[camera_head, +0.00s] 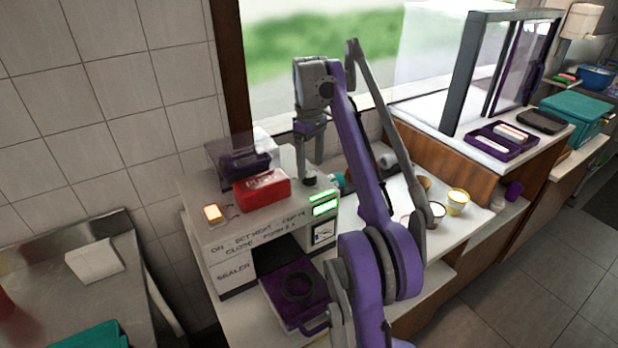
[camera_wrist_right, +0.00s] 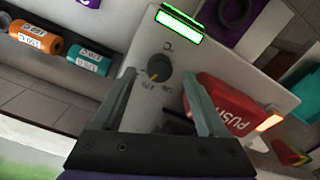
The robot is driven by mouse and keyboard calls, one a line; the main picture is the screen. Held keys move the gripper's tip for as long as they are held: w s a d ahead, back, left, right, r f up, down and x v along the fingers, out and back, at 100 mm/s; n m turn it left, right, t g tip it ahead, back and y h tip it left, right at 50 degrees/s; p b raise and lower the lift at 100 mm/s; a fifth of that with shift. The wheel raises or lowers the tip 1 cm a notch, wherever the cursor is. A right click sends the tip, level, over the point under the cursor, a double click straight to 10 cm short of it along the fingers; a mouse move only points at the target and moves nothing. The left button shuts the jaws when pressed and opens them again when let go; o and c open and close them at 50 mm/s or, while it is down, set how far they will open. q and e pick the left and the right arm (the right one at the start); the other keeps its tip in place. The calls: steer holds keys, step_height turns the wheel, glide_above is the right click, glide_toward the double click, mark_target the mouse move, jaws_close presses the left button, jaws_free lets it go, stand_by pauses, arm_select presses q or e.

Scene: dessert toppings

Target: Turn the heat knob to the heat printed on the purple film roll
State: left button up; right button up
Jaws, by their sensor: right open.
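The dark round heat knob (camera_wrist_right: 159,67) is on top of the white sealer (camera_head: 262,225), with a small orange mark and printed lettering around it. It also shows in the head view (camera_head: 309,181). My right gripper (camera_wrist_right: 160,80) is open above it, one finger on each side of the knob; I cannot tell whether they touch it. In the head view my right gripper (camera_head: 311,170) points down at the knob. A purple piece with a white label (camera_wrist_right: 90,3) is cut off at the wrist view's top; I cannot tell if it is the purple film roll. My left gripper is out of view.
An orange roll (camera_wrist_right: 35,37) and a teal roll (camera_wrist_right: 88,58) carry labels too small to read. A red PUSH block (camera_head: 262,188) sits beside the knob. A lit orange button (camera_head: 213,213) and green displays (camera_head: 324,205) are on the sealer. Cups (camera_head: 457,202) stand right.

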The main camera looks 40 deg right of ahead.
mark_target(309, 174)
step_height(309, 174, down, 3)
steer(key=shift+w+f+b, duration=0.1)
steer(key=shift+w+b, duration=0.05)
steer(key=shift+b, duration=0.2)
steer(key=shift+c, duration=0.2)
jaws_close()
